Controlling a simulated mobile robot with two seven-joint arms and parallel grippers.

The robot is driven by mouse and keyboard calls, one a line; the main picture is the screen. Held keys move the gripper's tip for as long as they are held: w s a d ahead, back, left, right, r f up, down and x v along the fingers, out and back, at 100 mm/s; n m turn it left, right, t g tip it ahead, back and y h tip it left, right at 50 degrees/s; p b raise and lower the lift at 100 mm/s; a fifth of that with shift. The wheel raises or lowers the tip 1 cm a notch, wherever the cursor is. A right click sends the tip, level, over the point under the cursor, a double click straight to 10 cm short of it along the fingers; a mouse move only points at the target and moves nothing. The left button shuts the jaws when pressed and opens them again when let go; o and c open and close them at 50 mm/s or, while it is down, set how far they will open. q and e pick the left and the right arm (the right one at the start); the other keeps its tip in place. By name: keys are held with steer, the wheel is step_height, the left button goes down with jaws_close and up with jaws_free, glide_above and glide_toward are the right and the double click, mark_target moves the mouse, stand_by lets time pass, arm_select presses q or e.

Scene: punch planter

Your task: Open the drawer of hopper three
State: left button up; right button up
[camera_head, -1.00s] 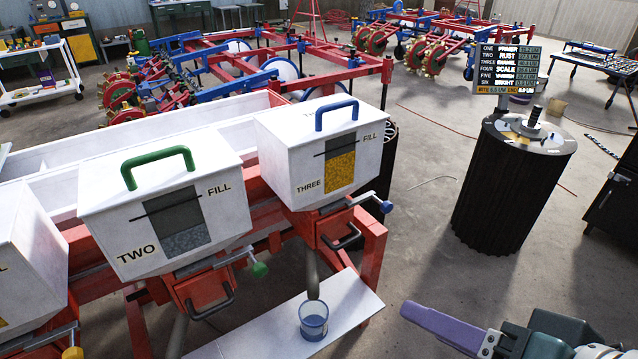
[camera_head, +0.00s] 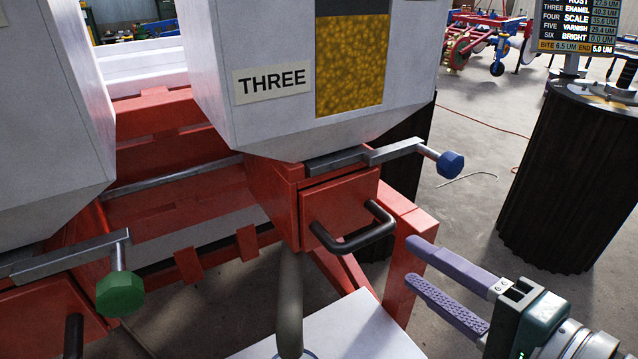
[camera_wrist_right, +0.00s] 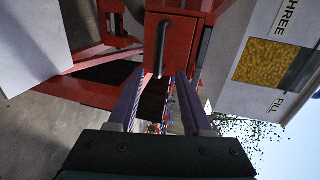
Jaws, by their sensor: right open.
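Hopper three (camera_head: 225,90) is a white box with a THREE label and a window of yellow grain. Under it is a red drawer (camera_head: 325,208) with a black bar handle (camera_head: 365,242); the drawer looks shut. In the right wrist view the drawer (camera_wrist_right: 172,50) and handle (camera_wrist_right: 162,48) lie ahead between the finger tips. My right gripper (camera_head: 412,262) is open and empty, to the right of the handle and a little below it, apart from it in the head view. My left gripper is not in view.
A slide bar with a blue knob (camera_head: 448,165) sticks out above the drawer. A red frame leg (camera_head: 402,270) stands just behind my fingertips. A green knob (camera_head: 120,293) is at left. A white shelf (camera_head: 345,335) lies below, and a black drum (camera_head: 570,180) stands at right.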

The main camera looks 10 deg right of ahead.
mark_target(373, 239)
steer(key=b+x, duration=0.1)
steer(key=x, duration=0.3)
steer(key=b+x, duration=0.2)
steer(key=x, duration=0.2)
steer(key=shift+s+a+f+b, duration=0.1)
steer(key=shift+a+f+b, duration=0.1)
steer(key=shift+b, duration=0.1)
steer(key=shift+w+a, duration=0.2)
steer(key=shift+w, duration=0.5)
jaws_close()
stand_by(0.4)
